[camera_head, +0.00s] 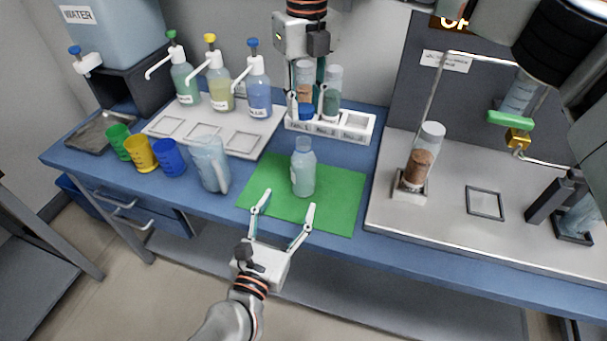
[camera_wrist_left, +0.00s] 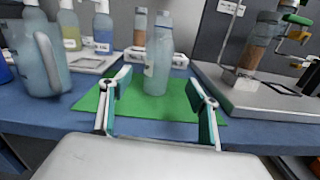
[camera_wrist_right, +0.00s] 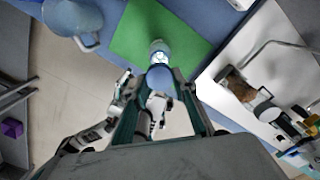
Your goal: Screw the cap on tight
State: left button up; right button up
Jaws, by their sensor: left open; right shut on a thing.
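A translucent pale-blue bottle (camera_head: 303,174) stands upright and uncapped on the green mat (camera_head: 335,212). It also shows in the left wrist view (camera_wrist_left: 158,70), beyond and between my left fingers. My right gripper (camera_head: 306,106) points down from above and is shut on a blue cap (camera_head: 305,111). The cap is held above the bottle neck, with a gap between them in the head view. The right wrist view shows the cap (camera_wrist_right: 160,77) between the fingers, with the bottle (camera_wrist_right: 160,48) beyond it. My left gripper (camera_head: 288,201) is open and empty, in front of the bottle and apart from it.
A jug (camera_head: 209,165) stands left of the mat. A white rack (camera_head: 357,124) with tubes is behind the bottle. Pump bottles (camera_head: 222,88) stand at the back left. A metal tray (camera_head: 455,217) with an upright tube (camera_head: 419,166) lies to the right.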

pick_arm(q)
jog(key=shift+w+f+n, duration=0.1)
jog(key=shift+f+n, duration=0.25)
jog(key=shift+n, duration=0.05)
jog(key=x, duration=1.2)
jog(key=shift+a, duration=0.2)
jog(key=c, duration=1.7)
pick_arm(e)
send_over(304, 147)
jog(key=shift+w+f, duration=0.1)
jog(key=shift+f, duration=2.4)
pick_arm(q)
jog(key=shift+f, duration=0.1)
pick_arm(e)
jog(key=shift+f, duration=0.1)
